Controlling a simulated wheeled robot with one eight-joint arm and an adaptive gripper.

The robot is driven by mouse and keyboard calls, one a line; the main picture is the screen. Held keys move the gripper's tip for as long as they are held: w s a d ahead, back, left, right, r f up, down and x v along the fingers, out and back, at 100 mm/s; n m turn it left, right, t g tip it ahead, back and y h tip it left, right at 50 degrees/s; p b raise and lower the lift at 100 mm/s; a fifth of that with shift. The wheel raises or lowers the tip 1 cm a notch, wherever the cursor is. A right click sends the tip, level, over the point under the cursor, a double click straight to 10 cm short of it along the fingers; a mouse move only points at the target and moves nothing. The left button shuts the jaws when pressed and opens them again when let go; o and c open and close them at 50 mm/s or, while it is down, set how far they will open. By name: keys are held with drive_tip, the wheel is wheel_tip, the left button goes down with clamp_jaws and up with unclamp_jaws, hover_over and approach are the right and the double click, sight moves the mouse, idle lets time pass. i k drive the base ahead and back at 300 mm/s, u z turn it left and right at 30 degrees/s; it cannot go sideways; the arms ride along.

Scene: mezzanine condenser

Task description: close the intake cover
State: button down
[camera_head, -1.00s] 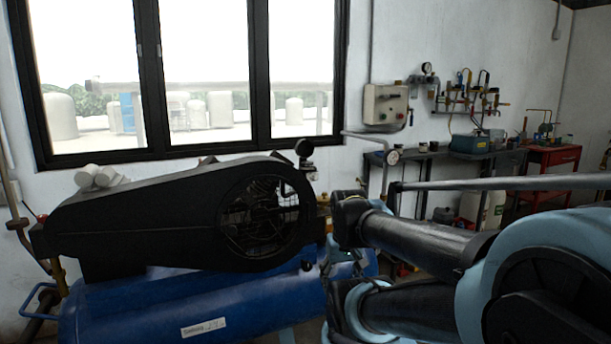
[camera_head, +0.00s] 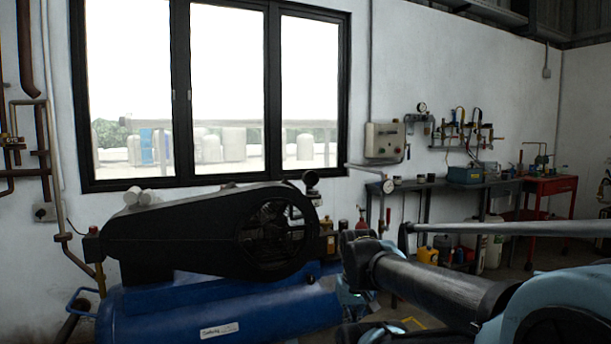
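A black belt-guarded compressor (camera_head: 190,238) sits on a blue tank (camera_head: 250,315) under the window. Its round mesh opening (camera_head: 275,232) faces me. A small black round part (camera_head: 311,178) stands at its upper right; I cannot tell whether this is the intake cover, or how far any cover is open. No gripper fingers can be made out; the end of my arm is hidden or too unclear to read.
A workbench (camera_head: 450,181) with a blue box (camera_head: 464,174) and a red cart (camera_head: 545,190) stand along the right wall. A grey control box (camera_head: 383,140) hangs on the wall. Yellow and white containers stand under the bench. Pipes run up the left wall.

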sight(311, 178)
drive_tip(key=k, duration=0.55)
drive_tip(key=z, duration=0.6)
drive_tip(key=i, duration=0.9)
drive_tip(key=z, duration=0.4)
drive_tip(key=i, duration=1.1)
drive_tip(key=u, duration=0.7)
drive_tip(key=i, duration=0.5)
drive_tip(key=u, duration=0.35)
